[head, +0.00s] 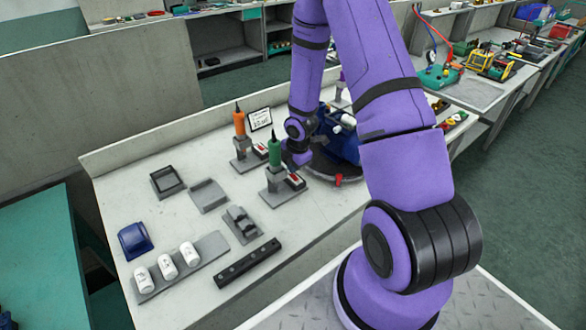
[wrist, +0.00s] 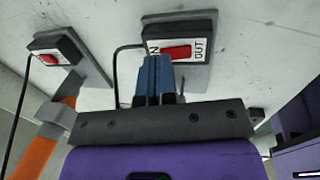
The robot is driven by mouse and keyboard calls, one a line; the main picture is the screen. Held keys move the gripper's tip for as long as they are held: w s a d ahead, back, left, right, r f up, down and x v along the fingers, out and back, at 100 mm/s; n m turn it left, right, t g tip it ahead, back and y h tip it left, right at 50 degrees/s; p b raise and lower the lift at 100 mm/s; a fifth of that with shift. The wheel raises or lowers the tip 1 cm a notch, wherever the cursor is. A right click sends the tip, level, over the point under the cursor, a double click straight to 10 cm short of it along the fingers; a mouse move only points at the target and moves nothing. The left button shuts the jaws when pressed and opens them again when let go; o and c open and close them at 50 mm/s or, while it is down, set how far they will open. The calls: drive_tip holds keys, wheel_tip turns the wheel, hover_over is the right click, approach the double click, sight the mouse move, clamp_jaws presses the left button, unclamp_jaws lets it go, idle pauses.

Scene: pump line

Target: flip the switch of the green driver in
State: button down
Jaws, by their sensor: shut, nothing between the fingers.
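The green driver (head: 274,152) stands upright in a grey stand on the bench in the head view. Its switch box (head: 294,181) with a red rocker sits at the stand's right. In the wrist view a switch box (wrist: 205,27) has a red rocker (wrist: 178,52) between the labels IN, at left and partly covered, and OUT, at right. My gripper (wrist: 154,62) is shut and empty, its blue fingertips over the IN end, just beside the rocker. I cannot tell whether they touch it or which way the rocker is tipped. The green driver's body is hidden in the wrist view.
The orange driver (head: 239,124) with its own red switch (head: 261,149) stands close behind; its switch also shows in the wrist view (wrist: 50,58). A blue round machine (head: 340,140) is right of the green driver. Trays, white bottles (head: 167,267) and a black bar (head: 247,263) lie nearer.

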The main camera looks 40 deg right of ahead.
drive_tip(key=shift+w+f, duration=0.1)
drive_tip(key=shift+f, duration=0.55)
drive_tip(key=shift+f+g, duration=0.2)
drive_tip(key=shift+g, duration=0.1)
drive_tip(key=shift+s+r, duration=0.25)
drive_tip(key=shift+s, duration=0.5)
